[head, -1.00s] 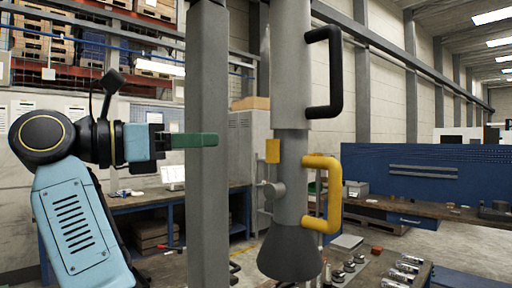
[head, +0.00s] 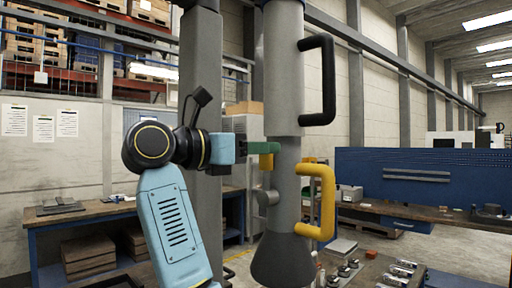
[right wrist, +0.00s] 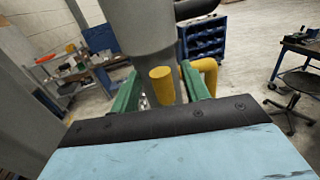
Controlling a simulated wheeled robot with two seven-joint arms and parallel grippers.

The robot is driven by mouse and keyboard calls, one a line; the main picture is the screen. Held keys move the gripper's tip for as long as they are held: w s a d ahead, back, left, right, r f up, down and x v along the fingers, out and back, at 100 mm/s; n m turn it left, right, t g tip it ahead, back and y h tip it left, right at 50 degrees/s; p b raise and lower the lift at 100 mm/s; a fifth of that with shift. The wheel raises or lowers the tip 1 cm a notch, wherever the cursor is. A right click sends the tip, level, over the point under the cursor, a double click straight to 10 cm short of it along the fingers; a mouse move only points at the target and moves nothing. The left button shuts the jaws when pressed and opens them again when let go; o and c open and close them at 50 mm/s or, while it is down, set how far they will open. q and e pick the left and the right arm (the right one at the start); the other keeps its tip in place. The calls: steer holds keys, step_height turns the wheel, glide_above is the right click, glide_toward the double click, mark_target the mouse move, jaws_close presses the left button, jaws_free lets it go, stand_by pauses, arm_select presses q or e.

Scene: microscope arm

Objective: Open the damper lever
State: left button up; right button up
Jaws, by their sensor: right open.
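The damper lever (head: 266,161) is a short yellow piece on the left side of a grey vertical duct pipe (head: 284,75), above a round grey pivot (head: 268,197). My right gripper (head: 277,147) reaches in from the left with its green fingers at the height of the lever's top, partly overlapping it. In the right wrist view the yellow lever (right wrist: 161,86) appears between the two spread green fingers of the gripper (right wrist: 160,78), with gaps on both sides. The gripper is open; I cannot tell how deep the lever sits between the fingers. My left gripper is out of view.
A black handle (head: 327,80) and a larger yellow handle (head: 325,200) stick out on the pipe's right. A flared grey hood (head: 284,262) ends the pipe. A thick grey post (head: 201,90) stands behind my right arm. A table with small parts (head: 365,270) lies below.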

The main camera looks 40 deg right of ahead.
steer(key=shift+c, duration=0.4)
jaws_close()
steer(key=shift+s, duration=0.1)
